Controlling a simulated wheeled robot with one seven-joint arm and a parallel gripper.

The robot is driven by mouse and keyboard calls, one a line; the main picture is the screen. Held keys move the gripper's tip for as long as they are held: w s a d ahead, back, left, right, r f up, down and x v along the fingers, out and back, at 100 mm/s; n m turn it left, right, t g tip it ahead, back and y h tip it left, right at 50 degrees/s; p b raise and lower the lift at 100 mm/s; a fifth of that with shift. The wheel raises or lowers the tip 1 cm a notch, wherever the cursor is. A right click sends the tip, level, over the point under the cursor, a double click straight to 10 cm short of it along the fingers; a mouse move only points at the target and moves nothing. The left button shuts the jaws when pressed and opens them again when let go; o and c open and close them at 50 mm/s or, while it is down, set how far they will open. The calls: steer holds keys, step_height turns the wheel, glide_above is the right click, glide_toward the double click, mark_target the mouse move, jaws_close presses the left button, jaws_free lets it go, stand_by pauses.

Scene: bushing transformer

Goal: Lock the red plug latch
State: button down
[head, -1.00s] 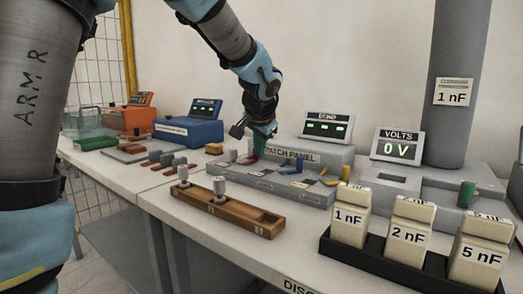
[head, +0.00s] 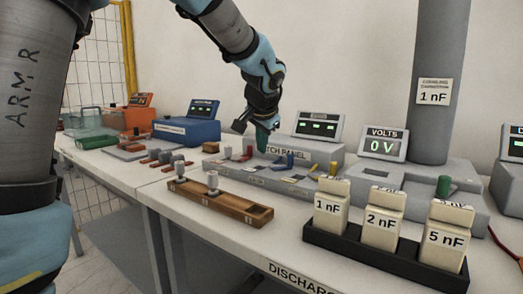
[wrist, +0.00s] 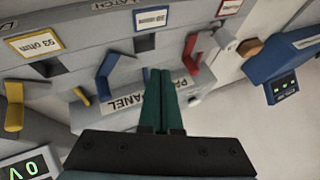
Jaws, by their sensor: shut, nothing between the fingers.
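The patch panel (head: 225,175) is grey. Its red latch (wrist: 192,58) is a bent lever standing up right of my fingers in the wrist view; it shows small in the head view (head: 250,152). A blue latch (wrist: 106,72) stands left of my fingers in the wrist view, also seen in the head view (head: 290,160). A yellow latch (wrist: 14,107) is farther left. My gripper (wrist: 160,76) has green fingers held together, empty, over the panel's name strip. The fingers lie between the red and blue latches and appear apart from both. Whether the red latch is fully seated is unclear.
A wooden block (head: 222,205) with grey plugs stands in front of the panel. A black rack (head: 380,258) of capacitor blocks stands at front right. The volts meter (head: 383,144) and a grey column are right of the panel. A blue device (head: 187,133) is to the left.

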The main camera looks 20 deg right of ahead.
steer(key=v, duration=0.8)
steer(key=shift+s+d, duration=0.2)
steer(key=shift+s, duration=0.05)
steer(key=a+f+n+g+p, duration=0.1)
steer(key=a+f+n+p, duration=0.1)
steer(key=a, duration=0.4)
steer(key=w+a+f+n+g+y+p, duration=0.1)
steer(key=a+f+n+p, duration=0.1)
steer(key=a, duration=0.5)
steer(key=w+a+f+n+y+p, duration=0.1)
steer(key=a+f+p, duration=0.2)
steer(key=a, duration=0.4)
steer(key=shift+w+f+n+g, duration=0.15)
steer(key=shift+f+n+g, duration=0.1)
steer(key=shift+n+g, duration=0.15)
steer(key=s+a+f+n+g+p, duration=0.1)
steer(key=s+a+f+n+p, duration=0.1)
steer(key=a, duration=0.5)
steer(key=s+a+f+n+g+p, duration=0.1)
steer(key=s+a+f+n+p, duration=0.1)
steer(key=s+a, duration=0.5)
steer(key=a+f+n, duration=0.1)
steer(key=n, duration=0.1)
steer(key=shift+f+n+y+p, duration=0.2)
steer(key=shift+n+y+p, duration=0.1)
